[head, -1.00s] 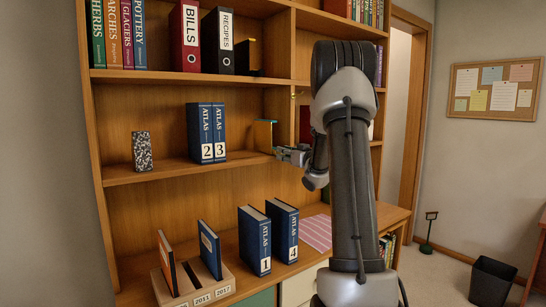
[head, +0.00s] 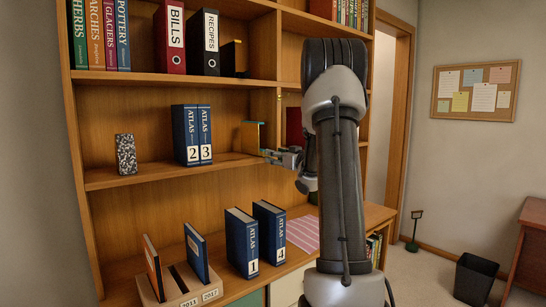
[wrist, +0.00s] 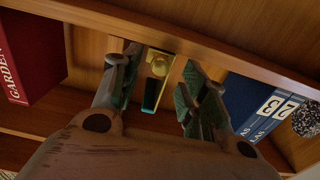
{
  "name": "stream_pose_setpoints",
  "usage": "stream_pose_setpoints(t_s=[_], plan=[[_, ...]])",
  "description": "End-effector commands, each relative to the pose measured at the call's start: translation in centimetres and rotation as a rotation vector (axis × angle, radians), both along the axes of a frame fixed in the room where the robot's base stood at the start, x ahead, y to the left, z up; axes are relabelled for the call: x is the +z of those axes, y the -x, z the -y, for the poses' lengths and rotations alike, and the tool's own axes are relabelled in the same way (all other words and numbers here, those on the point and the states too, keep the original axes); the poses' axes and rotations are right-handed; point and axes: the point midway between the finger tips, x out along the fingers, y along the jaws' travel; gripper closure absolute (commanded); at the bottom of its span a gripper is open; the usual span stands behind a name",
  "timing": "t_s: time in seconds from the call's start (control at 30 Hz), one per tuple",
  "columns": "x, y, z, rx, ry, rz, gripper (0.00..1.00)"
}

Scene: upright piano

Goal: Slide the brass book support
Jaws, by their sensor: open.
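The brass book support (head: 251,136) stands upright on the middle shelf, against the vertical divider and right of the blue atlases 2 and 3 (head: 192,134). A gap separates it from them. It has a teal edge. In the wrist view the support (wrist: 159,66) shows a round brass knob. My gripper (head: 268,154) is at the support's lower right in the head view. In the wrist view my gripper (wrist: 157,82) is open, with the knob and teal edge showing between its fingers. Whether a finger touches the support I cannot tell.
A speckled block (head: 126,154) stands at the left of the middle shelf. Atlases 1 (head: 242,243) and 4 (head: 269,232) stand on the lower top near a slotted wooden holder (head: 183,290). A red book (wrist: 30,55) is across the divider in the wrist view.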

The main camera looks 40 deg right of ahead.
Motion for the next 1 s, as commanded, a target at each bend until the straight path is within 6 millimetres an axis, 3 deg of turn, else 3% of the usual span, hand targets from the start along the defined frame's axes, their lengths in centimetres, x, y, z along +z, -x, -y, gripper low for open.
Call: stream_pose_setpoints(t_s=[0.2,0.4,0.6,1.0], plan=[[0.0,5.2,0.3,-0.005,0.000,-0.001,0.57],[0.0,8.4,0.4,-0.003,0.000,0.000,0.57],[0.0,9.5,0.4,-0.001,-0.001,0.000,0.57],[0.0,9.4,0.3,0.000,-0.001,0.000,0.57]])
